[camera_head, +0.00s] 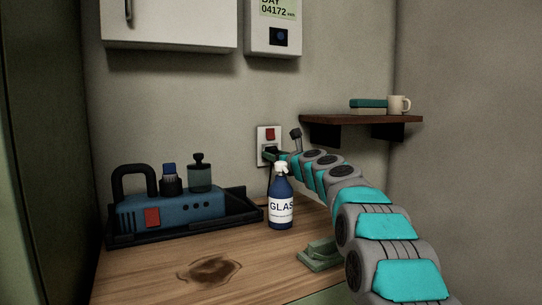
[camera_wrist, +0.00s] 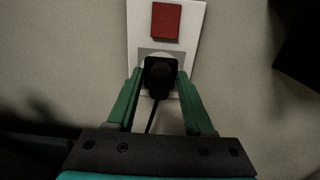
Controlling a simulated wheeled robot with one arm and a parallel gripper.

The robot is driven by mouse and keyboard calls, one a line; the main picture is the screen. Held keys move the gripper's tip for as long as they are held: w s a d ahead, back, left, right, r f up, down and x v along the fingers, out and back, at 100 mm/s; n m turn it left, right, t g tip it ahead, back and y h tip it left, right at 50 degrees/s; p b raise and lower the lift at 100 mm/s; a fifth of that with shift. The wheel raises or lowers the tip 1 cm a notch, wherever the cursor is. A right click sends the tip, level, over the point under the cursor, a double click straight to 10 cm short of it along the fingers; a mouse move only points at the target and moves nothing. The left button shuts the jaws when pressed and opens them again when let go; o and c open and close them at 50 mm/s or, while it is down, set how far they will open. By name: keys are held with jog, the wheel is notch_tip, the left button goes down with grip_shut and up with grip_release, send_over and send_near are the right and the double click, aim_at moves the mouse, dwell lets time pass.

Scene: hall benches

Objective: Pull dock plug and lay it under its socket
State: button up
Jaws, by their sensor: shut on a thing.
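A white wall socket (camera_head: 263,133) with a red switch is on the back wall above the bench. It also shows in the wrist view (camera_wrist: 136,20), with the red switch (camera_wrist: 166,22) above the outlet. The black dock plug (camera_wrist: 159,72) is at the outlet, with its cable (camera_wrist: 152,117) hanging down. My gripper (camera_wrist: 160,80) has its green fingers on both sides of the plug and is shut on it. Whether the plug is fully seated cannot be told. In the head view my gripper (camera_head: 272,154) reaches the socket from the right, hiding most of the plug.
A blue spray bottle (camera_head: 281,203) stands on the wooden bench (camera_head: 160,260) just below my arm. A black tray (camera_head: 240,218) with a blue dock (camera_head: 185,212) is at left.

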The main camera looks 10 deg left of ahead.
grip_shut()
jog(key=shift+s+d, duration=0.1)
jog(key=shift+s, duration=0.05)
dwell(0.4)
jog(key=shift+b+v, duration=1.55)
jog(key=shift+v, duration=1.3)
